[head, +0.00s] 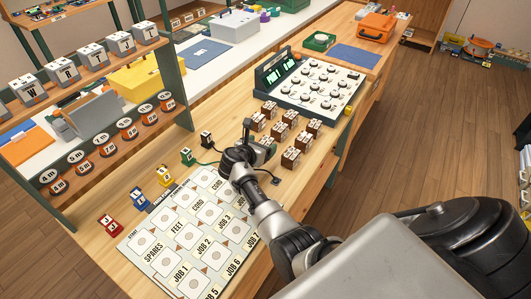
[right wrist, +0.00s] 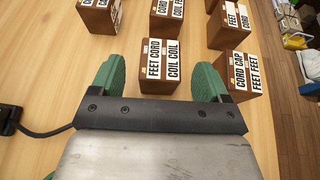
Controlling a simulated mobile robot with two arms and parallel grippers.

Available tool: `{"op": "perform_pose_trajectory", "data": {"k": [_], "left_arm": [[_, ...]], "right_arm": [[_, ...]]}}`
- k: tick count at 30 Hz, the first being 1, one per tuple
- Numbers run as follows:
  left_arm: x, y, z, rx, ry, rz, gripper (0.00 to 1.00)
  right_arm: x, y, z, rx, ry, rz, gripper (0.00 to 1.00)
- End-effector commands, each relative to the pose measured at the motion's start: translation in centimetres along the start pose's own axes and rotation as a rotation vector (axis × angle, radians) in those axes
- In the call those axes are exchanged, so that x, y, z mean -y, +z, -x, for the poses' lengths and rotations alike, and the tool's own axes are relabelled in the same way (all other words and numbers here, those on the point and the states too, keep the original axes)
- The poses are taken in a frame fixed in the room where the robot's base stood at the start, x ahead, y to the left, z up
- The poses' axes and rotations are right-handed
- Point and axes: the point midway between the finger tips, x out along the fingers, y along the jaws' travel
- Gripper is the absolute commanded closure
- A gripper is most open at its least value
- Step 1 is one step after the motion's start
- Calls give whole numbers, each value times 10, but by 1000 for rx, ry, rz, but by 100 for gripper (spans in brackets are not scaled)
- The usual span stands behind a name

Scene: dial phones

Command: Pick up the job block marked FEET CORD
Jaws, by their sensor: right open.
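In the right wrist view, a brown block (right wrist: 160,80) with white labels reading FEET CORD and COIL COIL lies centrally between my right gripper's fingers. My right gripper (right wrist: 158,80) is open, with a green finger on each side and a gap to the block on both sides. Another block (right wrist: 238,83) at the right finger reads CORD CAP and FEET FEET. In the head view my right gripper (head: 264,150) is over the near left of the block group (head: 291,158); its fingertips are mostly hidden. My left gripper is not in view.
More brown blocks (right wrist: 170,12) stand close beyond. A job board (head: 185,225) lies left of the arm. Red, blue and yellow holders (head: 108,225) stand along its edge. A black cord (right wrist: 50,132) runs at left. A dial console (head: 315,85) stands behind the blocks.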

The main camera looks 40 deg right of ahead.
Motion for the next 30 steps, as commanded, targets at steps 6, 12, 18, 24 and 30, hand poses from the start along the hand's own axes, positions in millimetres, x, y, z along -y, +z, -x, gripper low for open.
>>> {"op": "perform_pose_trajectory", "data": {"k": [6, 12, 18, 24, 30], "left_arm": [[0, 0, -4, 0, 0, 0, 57], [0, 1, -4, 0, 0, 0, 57], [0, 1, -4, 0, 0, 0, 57], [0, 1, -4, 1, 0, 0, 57], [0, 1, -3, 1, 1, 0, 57]], "right_arm": [[0, 1, -4, 0, 1, 1, 23], [0, 1, -4, -1, 0, 0, 39], [0, 1, -4, -1, 0, 0, 69], [0, 1, -4, 0, 1, 0, 78], [0, 5, -2, 1, 1, -2, 78]]}}
